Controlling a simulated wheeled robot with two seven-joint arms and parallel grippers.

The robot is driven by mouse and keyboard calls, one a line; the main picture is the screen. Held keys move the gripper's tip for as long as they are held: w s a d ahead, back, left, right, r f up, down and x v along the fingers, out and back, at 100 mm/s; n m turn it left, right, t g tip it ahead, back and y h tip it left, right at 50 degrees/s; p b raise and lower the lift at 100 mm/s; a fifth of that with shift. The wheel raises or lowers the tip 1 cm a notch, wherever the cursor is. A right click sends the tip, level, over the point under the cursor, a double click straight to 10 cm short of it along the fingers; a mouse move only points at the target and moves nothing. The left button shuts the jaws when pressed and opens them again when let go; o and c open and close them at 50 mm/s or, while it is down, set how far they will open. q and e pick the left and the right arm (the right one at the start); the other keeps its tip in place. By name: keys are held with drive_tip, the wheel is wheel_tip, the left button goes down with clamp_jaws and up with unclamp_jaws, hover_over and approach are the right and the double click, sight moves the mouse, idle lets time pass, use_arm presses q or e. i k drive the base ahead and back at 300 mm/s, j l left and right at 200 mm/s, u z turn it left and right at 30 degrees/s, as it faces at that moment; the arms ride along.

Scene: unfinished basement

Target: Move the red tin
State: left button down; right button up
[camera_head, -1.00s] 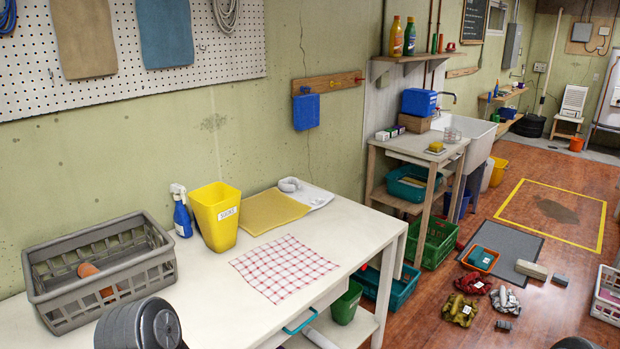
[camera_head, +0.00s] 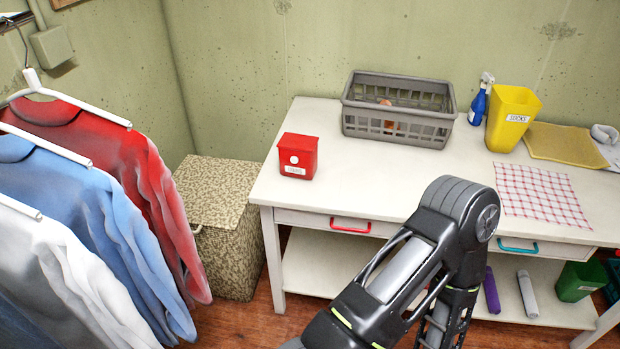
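The red tin (camera_head: 298,157) stands upright on the left part of the white table (camera_head: 350,186), near its left edge. It has a white round mark and a small pale label on its front. One of my arms shows in front of the table, bent at a dark joint, to the right of the tin and apart from it. Neither of my grippers shows in the head view.
A grey crate (camera_head: 398,138) holding an orange-brown item stands behind and right of the tin. A blue spray bottle (camera_head: 478,103), yellow bin (camera_head: 512,118) and checked cloth (camera_head: 540,195) are further right. A speckled hamper (camera_head: 228,225) and hanging shirts (camera_head: 95,200) are at left.

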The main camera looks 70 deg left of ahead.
sight(307, 165)
drive_tip(key=l+u, duration=0.15)
drive_tip(key=u, duration=2.2)
drive_tip(key=k+j+u, duration=0.15)
drive_tip(key=k, duration=0.55)
drive_tip(key=u, duration=1.75)
drive_tip(key=i+l, duration=0.1)
drive_tip(key=l, duration=0.45)
drive_tip(key=i+l, duration=0.1)
drive_tip(key=l, duration=0.4)
drive_tip(key=i+l, duration=0.1)
drive_tip(key=l, duration=0.45)
drive_tip(key=i+l, duration=0.1)
drive_tip(key=l, duration=0.4)
drive_tip(key=i+l, duration=0.1)
drive_tip(key=l, duration=0.45)
drive_tip(key=i+l, duration=0.1)
drive_tip(key=l, duration=0.45)
